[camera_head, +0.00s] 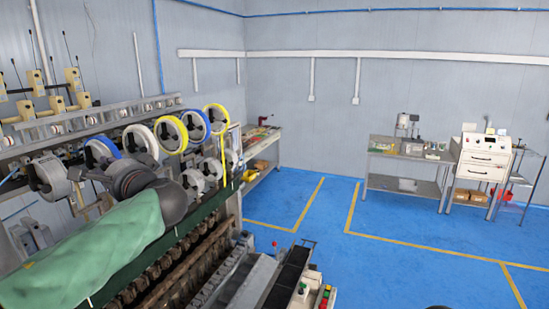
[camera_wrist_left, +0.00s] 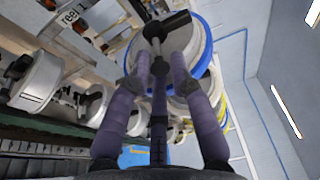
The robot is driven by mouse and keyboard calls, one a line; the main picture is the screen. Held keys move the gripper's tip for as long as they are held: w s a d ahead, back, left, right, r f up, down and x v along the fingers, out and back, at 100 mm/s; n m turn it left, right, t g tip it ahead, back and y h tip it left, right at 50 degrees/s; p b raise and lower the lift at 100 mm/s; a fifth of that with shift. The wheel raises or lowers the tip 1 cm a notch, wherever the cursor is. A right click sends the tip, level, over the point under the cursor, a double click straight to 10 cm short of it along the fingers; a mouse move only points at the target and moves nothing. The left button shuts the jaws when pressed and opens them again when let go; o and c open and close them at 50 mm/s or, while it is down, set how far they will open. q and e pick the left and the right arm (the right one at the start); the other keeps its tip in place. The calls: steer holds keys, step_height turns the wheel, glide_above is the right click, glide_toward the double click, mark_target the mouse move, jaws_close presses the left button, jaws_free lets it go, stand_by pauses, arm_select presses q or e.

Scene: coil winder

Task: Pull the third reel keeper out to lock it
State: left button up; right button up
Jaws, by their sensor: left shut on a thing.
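My left gripper (camera_wrist_left: 160,66) has its purple fingers closed around a black reel keeper (camera_wrist_left: 166,25) in the left wrist view. The keeper has a crosswise head and stands in front of a white reel with a blue rim (camera_wrist_left: 206,52). In the head view my left gripper (camera_head: 112,178) is at the row of reels, behind my dark wrist and green-sleeved arm, and its fingertips are mostly hidden. Whether the keeper is pulled out or pushed in cannot be told.
More reels stand along the winder: a white one (camera_head: 140,141), a yellow one (camera_head: 171,134) and a blue one (camera_head: 196,125). Lower white reels (camera_wrist_left: 34,81) hang beside the gripper. A workbench (camera_head: 407,165) stands far right, with open blue floor before it.

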arm_select(q)
steer(key=shift+s+a+r+n, duration=0.25)
steer(key=shift+s+r+n, duration=0.05)
steer(key=shift+s+r, duration=0.15)
steer(key=shift+c, duration=0.2)
steer(key=shift+d+f+b, duration=0.1)
steer(key=shift+f+b, duration=0.05)
steer(key=shift+b, duration=0.15)
steer(key=o, duration=0.6)
steer(key=shift+s, duration=0.1)
steer(key=shift+f, duration=0.1)
steer(key=shift+d+f, duration=0.15)
steer(key=shift+d, duration=0.1)
steer(key=shift+b+v, duration=1)
steer(key=shift+v, duration=2.5)
